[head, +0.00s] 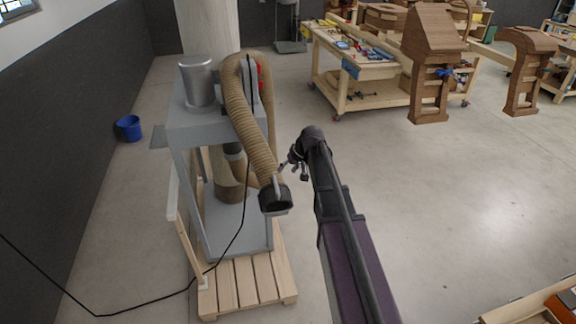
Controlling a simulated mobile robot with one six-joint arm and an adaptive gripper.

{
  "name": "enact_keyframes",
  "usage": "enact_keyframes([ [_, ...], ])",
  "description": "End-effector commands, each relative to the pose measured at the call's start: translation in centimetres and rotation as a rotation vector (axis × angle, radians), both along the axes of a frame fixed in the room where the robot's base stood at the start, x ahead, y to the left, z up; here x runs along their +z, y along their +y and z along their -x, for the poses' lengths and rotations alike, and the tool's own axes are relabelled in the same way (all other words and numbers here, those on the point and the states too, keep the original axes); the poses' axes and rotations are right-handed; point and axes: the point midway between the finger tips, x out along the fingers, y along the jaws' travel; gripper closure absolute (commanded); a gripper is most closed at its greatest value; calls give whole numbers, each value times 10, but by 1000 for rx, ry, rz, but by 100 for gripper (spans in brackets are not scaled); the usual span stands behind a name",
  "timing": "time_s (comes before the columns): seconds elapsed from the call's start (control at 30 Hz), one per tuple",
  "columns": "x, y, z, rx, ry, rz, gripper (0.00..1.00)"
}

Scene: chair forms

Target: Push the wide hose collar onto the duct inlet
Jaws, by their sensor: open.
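The wide hose collar (275,198) is a dark, short ring at the lower free end of a ribbed tan hose (247,125). It hangs in front of the grey stand, its open mouth facing down and toward the camera. A silver upright cylinder (199,82) stands on the stand's top at left; I cannot tell whether it is the duct inlet. No other clear inlet shows. My gripper (294,166) is small in view, just above and right of the collar, apart from it. It is open, with nothing seen between its fingers.
The grey stand (213,252) sits on a wooden pallet (247,284). A workbench (350,73) and wooden chair forms (431,60) stand behind at right.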

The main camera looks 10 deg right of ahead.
Motion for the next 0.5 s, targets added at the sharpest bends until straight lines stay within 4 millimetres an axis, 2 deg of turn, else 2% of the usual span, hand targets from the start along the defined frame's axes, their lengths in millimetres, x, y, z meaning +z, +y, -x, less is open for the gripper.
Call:
enact_keyframes([
  [0.5,-7,2,-2,0,0,0,37],
])
